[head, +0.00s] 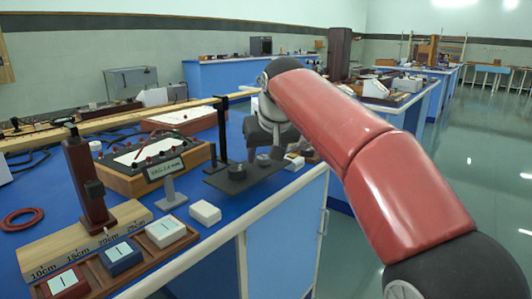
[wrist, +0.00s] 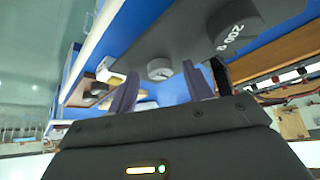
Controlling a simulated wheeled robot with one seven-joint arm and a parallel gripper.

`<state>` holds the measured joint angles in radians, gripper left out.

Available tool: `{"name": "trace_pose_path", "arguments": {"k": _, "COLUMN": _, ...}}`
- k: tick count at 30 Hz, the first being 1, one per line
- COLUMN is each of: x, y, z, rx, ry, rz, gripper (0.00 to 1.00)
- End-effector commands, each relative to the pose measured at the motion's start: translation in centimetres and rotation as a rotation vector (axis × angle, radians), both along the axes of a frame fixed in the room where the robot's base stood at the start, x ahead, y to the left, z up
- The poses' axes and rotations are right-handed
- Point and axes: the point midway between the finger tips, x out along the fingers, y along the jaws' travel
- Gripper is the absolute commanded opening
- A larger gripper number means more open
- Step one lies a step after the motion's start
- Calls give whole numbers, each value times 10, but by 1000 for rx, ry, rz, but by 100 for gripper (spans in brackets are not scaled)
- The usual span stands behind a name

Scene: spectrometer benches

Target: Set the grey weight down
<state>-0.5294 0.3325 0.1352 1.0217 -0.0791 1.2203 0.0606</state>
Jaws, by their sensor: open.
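A small grey weight (wrist: 159,68) stands on a dark grey plate (wrist: 135,52) in the wrist view. It also shows on the plate (head: 222,184) in the head view (head: 263,160). My gripper (wrist: 160,70) is open. Its two fingers are apart, and the small weight appears in the gap between their tips, with no visible grip on it. In the head view my gripper (head: 276,150) is low over the plate's right end, partly hidden by my wrist. A larger dark weight (wrist: 235,25), marked 200, stands on the same plate; it also shows in the head view (head: 237,172).
A black upright post (head: 222,130) stands behind the plate. A label stand (head: 168,185), a white box (head: 205,212) and a wooden ruler block (head: 85,240) stand to the left. A small white-and-yellow box (head: 294,162) is close on the right, near the bench edge.

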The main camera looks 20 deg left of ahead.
Motion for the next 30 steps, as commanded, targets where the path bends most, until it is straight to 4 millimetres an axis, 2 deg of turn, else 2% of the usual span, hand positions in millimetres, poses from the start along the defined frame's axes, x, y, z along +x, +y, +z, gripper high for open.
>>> {"name": "trace_pose_path", "arguments": {"k": 5, "x": -10, "y": -6, "z": 22, "rx": 2, "ry": -3, "rz": 0, "gripper": 51}}
{"name": "trace_pose_path", "arguments": {"k": 12, "x": -34, "y": -22, "z": 67, "rx": 2, "ry": -4, "rz": 1, "gripper": 51}}
{"name": "trace_pose_path", "arguments": {"k": 18, "x": -48, "y": -32, "z": 93, "rx": 1, "ry": -2, "rz": 1, "gripper": 51}}
{"name": "trace_pose_path", "arguments": {"k": 22, "x": -53, "y": -35, "z": 101, "rx": 0, "ry": -1, "rz": 1, "gripper": 51}}
{"name": "trace_pose_path", "arguments": {"k": 30, "x": -54, "y": -37, "z": 102, "rx": 0, "ry": 0, "rz": -1, "gripper": 51}}
